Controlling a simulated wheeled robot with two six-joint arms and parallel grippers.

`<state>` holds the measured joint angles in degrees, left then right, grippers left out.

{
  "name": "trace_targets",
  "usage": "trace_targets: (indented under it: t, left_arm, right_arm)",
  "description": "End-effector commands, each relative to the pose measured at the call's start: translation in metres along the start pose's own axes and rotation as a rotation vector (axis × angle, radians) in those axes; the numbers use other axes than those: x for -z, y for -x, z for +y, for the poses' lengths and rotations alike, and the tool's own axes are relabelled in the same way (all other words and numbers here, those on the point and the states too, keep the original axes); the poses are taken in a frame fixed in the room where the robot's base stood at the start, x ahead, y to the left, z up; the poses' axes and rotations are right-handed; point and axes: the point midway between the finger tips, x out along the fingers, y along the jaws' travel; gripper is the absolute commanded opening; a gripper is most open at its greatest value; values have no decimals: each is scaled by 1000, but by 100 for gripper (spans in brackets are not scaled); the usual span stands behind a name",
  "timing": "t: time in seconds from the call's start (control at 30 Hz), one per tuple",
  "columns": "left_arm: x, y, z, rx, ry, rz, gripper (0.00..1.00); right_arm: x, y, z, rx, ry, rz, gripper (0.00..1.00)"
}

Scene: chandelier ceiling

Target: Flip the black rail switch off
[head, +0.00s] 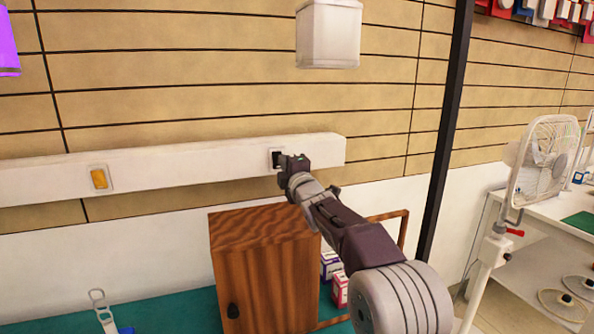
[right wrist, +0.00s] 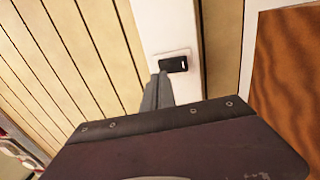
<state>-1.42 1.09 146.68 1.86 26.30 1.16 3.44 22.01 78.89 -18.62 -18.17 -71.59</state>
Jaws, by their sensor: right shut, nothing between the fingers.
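The black rail switch (head: 277,158) sits in a pale plate near the right end of the white wall rail (head: 210,161). In the right wrist view the black switch (right wrist: 173,64) shows with a small white mark on it. My right gripper (head: 291,160) is shut and empty, with its tips close beside the switch and partly covering it in the head view. In the right wrist view the fingertips (right wrist: 158,76) lie just below the switch's edge; I cannot tell whether they touch it. My left gripper is not in view.
An orange switch (head: 99,177) is on the same rail at left. A wooden cabinet (head: 262,262) stands below the rail on the green bench top (head: 170,315). A dark pole (head: 447,130) and a white fan (head: 543,165) are at right. A white box (head: 328,35) hangs above.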

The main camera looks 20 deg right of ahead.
Motion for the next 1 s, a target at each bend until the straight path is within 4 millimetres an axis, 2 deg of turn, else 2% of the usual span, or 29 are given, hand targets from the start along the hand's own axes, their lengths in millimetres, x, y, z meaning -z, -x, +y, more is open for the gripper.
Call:
trace_targets:
  t: [0.03, 0.2, 0.43, 0.6, 1.0]
  left_arm:
    - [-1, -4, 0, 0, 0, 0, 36]
    - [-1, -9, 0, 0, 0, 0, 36]
    - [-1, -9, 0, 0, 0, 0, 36]
    - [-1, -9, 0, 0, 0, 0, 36]
    - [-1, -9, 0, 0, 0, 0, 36]
  right_arm:
    - [0, 13, 4, -3, 0, -1, 0]
    - [0, 49, 13, -2, 2, -1, 0]
    - [0, 86, 25, -2, 2, -1, 0]
    - [0, 95, 26, -1, 0, -1, 0]
    - [0, 96, 26, -1, 1, 0, 0]
